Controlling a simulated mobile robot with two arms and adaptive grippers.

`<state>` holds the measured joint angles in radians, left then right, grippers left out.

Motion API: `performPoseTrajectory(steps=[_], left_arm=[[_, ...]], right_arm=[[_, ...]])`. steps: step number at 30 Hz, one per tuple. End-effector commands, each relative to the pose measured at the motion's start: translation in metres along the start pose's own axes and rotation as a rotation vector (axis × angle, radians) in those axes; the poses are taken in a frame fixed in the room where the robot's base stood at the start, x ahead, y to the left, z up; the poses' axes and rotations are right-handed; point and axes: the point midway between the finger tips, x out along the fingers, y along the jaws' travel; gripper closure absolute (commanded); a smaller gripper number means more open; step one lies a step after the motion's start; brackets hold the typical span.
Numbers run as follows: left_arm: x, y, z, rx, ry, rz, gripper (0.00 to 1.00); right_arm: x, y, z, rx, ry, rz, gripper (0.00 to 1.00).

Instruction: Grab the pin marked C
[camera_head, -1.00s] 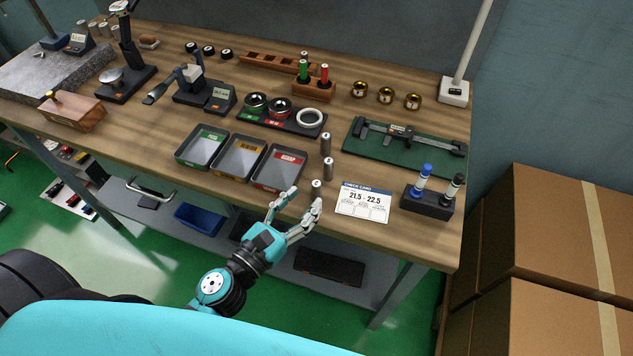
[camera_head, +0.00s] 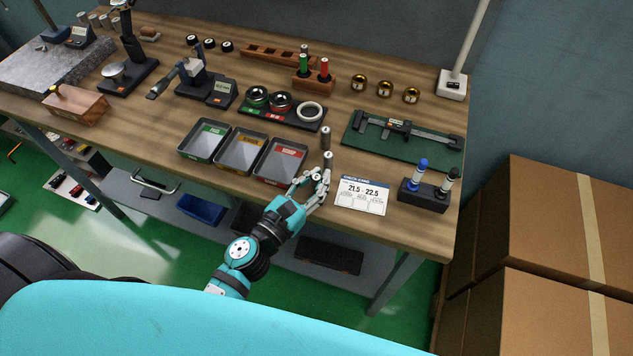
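Three grey metal pins stand upright in a row on the bench front, right of the trays: a far pin (camera_head: 325,138), a middle pin (camera_head: 328,160) and a near pin (camera_head: 316,176). Their marks are too small to read, so I cannot tell which is C. My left gripper (camera_head: 318,180) is at the near pin, with its fingers on either side of it. The fingers hide most of that pin, and I cannot tell whether they press on it. My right gripper is not in view.
Three trays, with a red-labelled one (camera_head: 281,163) closest, stand left of the pins. A check card (camera_head: 362,195) lies just right of my gripper. A black marker holder (camera_head: 424,196) stands farther right. The bench's front edge lies below my fingers.

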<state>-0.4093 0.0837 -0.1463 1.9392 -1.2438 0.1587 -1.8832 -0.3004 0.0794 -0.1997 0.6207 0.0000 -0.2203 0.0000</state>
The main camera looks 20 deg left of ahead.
Motion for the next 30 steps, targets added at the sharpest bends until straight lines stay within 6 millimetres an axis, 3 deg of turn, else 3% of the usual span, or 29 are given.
performPoseTrajectory(steps=[23,30], left_arm=[[0.000,0.000,0.002,0.001,-0.001,0.000,1.00],[0.000,0.000,0.019,0.005,-0.002,-0.004,1.00]], right_arm=[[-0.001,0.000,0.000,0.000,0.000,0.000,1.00],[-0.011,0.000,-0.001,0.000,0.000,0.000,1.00]])
